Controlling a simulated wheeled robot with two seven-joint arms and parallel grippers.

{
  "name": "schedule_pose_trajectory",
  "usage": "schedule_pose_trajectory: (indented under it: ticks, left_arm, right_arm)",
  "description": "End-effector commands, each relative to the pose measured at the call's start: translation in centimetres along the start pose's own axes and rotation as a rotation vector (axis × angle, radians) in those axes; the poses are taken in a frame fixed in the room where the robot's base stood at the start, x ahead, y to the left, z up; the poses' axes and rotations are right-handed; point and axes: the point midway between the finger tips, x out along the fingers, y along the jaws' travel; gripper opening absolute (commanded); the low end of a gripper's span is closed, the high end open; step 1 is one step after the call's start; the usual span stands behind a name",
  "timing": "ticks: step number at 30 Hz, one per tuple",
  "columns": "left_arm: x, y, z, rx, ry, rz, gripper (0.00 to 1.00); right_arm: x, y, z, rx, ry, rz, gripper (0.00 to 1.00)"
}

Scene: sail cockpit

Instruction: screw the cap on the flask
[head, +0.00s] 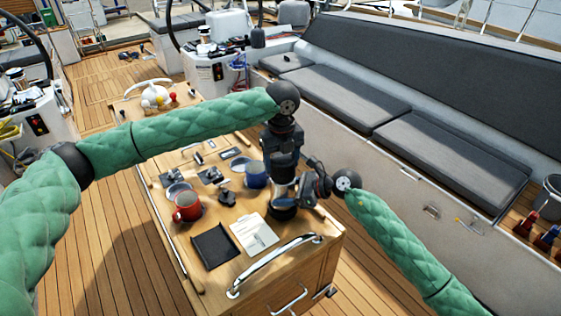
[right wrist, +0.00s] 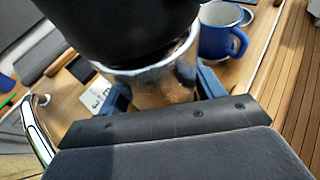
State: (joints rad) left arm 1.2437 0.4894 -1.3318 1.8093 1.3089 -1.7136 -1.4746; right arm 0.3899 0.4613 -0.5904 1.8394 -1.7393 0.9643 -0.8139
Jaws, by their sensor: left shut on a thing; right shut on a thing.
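The silver flask (head: 284,185) stands upright near the front right corner of the wooden cockpit table. My right gripper (head: 310,192) comes from the right and is shut on the flask's side; the silver body (right wrist: 160,85) shows between its blue fingers in the right wrist view. My left gripper (head: 284,165) points down directly over the flask and is shut at its top, on the cap. In the right wrist view a large dark shape covers the flask's mouth. The cap cannot be told apart from the gripper, and its seating is hidden.
A blue mug (head: 256,175) stands just behind the flask, and a red mug (head: 187,206) to its left. A black pad (head: 214,245) and white paper (head: 254,234) lie in front. A chrome rail (head: 275,264) edges the table. Grey cushioned benches (head: 450,160) run along the right.

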Motion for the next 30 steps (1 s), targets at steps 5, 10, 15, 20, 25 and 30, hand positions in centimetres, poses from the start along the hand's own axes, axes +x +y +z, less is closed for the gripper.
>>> schedule_pose_trajectory:
  ticks: [5,10,15,20,25,30]
  left_arm:
    - [-0.1,-0.18,0.23,0.245,-0.003,0.0,0.39]
    - [-0.09,-0.37,0.18,0.487,-0.004,0.001,0.39]
    - [-0.1,-0.55,0.1,0.732,-0.004,0.001,0.39]
    - [-0.13,-0.69,-0.03,0.963,-0.005,0.002,0.39]
    - [-0.12,-0.8,-0.2,1.192,-0.005,0.003,0.39]
    - [-0.09,-0.84,-0.32,1.33,-0.005,0.003,0.39]
  right_arm:
    - [0.01,0.09,-0.08,-0.001,0.002,0.002,0.03]
    - [0.02,0.1,-0.08,-0.001,0.002,0.002,0.03]
    - [0.02,0.12,-0.08,-0.001,0.002,0.002,0.03]
    - [0.03,0.14,-0.08,-0.002,0.002,0.003,0.03]
    - [0.04,0.17,-0.09,-0.002,0.002,0.003,0.03]
    - [0.05,0.19,-0.09,-0.002,0.002,0.003,0.03]
